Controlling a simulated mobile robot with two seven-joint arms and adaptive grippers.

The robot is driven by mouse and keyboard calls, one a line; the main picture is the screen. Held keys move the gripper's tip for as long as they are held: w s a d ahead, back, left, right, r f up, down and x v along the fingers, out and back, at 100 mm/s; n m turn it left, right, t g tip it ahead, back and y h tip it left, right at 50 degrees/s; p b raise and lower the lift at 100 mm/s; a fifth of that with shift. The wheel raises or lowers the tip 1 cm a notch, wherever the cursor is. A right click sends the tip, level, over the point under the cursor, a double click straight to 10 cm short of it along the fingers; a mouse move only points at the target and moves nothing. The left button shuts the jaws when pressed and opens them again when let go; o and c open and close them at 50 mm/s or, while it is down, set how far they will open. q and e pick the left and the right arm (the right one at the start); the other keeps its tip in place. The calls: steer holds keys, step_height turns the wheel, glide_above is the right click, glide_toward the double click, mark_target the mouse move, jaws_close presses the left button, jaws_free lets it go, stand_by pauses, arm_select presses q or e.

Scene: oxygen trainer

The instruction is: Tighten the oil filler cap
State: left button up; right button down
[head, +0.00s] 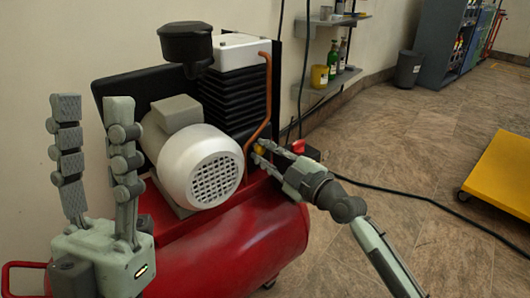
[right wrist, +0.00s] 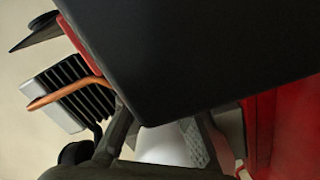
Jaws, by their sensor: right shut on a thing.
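The red-tank air compressor (head: 255,245) stands by the wall, with a white motor (head: 205,165) and a black finned cylinder block. A small yellow cap (head: 258,149), which looks like the oil filler cap, shows low on the block beside the copper pipe. My right gripper (head: 262,154) reaches in from the right with its fingertips at this cap and is shut on it. In the right wrist view a large dark shape blocks much of the picture and the cap is hidden. My left gripper (head: 93,102) is open and empty, fingers up, left of the motor.
A copper pipe (head: 265,95) runs down the block close to my right fingertips. A red knob (head: 298,146) sits just right of them. A black cable (head: 400,194) crosses the floor.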

stand_by(0.3)
steer(key=c, duration=1.3)
jaws_free()
steer(key=shift+c, duration=0.2)
steer(key=v, duration=1.2)
